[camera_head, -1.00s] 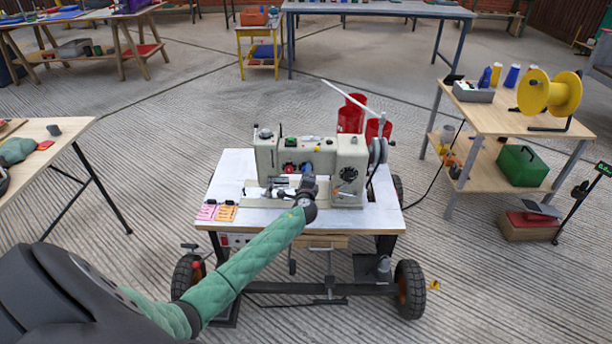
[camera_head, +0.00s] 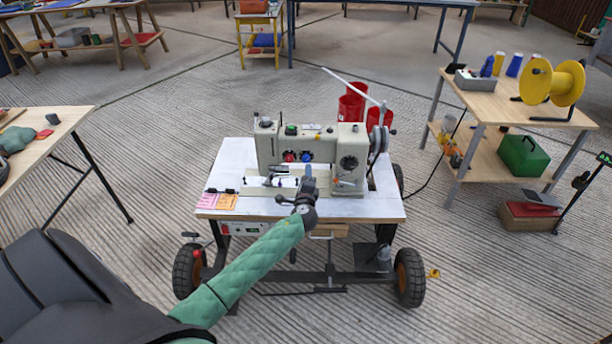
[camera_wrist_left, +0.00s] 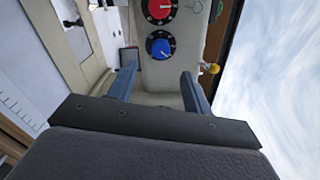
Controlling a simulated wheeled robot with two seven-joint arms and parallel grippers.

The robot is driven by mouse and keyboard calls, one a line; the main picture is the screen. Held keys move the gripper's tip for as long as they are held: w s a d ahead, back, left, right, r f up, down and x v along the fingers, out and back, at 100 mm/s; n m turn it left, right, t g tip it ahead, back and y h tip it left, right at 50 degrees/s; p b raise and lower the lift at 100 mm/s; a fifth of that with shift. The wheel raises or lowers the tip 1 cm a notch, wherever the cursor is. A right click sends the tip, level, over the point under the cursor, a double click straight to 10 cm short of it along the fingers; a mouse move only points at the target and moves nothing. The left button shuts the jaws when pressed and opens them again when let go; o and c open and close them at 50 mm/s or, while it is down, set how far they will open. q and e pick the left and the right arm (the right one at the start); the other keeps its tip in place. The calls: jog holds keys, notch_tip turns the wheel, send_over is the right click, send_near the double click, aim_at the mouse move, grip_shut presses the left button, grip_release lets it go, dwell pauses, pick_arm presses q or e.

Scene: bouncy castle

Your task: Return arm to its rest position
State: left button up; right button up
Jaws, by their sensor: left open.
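My left arm, in a green quilted sleeve, comes in from the lower left in the head view. Its left gripper (camera_head: 309,176) is in front of the beige sewing machine (camera_head: 330,150), above the front part of the white table top (camera_head: 245,160). In the left wrist view the two blue-grey fingers (camera_wrist_left: 160,85) stand apart with nothing between them. Beyond them is the machine's face with a red dial (camera_wrist_left: 159,10) and a blue dial (camera_wrist_left: 160,45). My right gripper is in neither view.
The machine table stands on a wheeled frame (camera_head: 330,274). Pink and orange cards (camera_head: 218,201) lie at its left front. A wooden table (camera_head: 55,140) is at the left. A two-level shelf table (camera_head: 480,105) with a yellow spool (camera_head: 552,82) stands at the right.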

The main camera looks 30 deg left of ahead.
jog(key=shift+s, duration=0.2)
